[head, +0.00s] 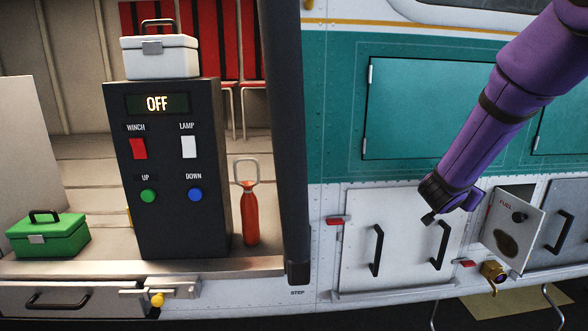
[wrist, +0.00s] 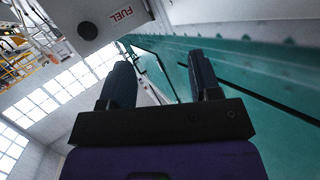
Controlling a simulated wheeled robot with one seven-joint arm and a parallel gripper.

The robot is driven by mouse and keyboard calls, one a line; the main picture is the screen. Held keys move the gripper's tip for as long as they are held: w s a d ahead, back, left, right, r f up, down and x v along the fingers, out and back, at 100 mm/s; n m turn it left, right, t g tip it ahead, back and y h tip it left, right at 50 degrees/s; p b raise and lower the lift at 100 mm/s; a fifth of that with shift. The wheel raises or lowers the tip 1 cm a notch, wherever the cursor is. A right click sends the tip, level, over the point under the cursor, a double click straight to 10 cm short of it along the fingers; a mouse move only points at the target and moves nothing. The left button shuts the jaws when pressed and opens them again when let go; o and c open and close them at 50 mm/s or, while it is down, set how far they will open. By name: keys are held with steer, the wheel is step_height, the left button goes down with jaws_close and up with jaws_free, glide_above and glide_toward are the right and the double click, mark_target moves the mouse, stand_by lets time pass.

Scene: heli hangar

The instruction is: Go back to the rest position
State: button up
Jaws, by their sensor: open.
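My purple arm reaches in from the upper right of the head view, and my gripper (head: 430,217) is beside the helicopter's lower side. In the wrist view my gripper (wrist: 163,85) shows two dark fingers spread apart with nothing between them. The open fuel door (head: 515,228), marked FUEL, stands just right of my gripper in the head view. It also shows at the upper left of the wrist view (wrist: 95,20). A brass fuel fitting (head: 493,271) sits below the fuel door.
A black control panel (head: 170,220) reading OFF carries a white case (head: 160,58). A green case (head: 47,238) and a red bottle (head: 250,215) stand on the cabin floor.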

steer(key=s+a+r+n+t+y, duration=0.2)
steer(key=s+a+r+n+y, duration=0.7)
steer(key=s+a+r+y, duration=0.4)
steer(key=s+f+n+g+h, duration=0.1)
steer(key=s+n+g, duration=0.3)
steer(key=s, duration=1.7)
steer(key=shift+s+a+f+g, duration=0.3)
steer(key=shift+a+f+g, duration=0.1)
steer(key=shift+f+g, duration=0.4)
steer(key=shift+r, duration=0.1)
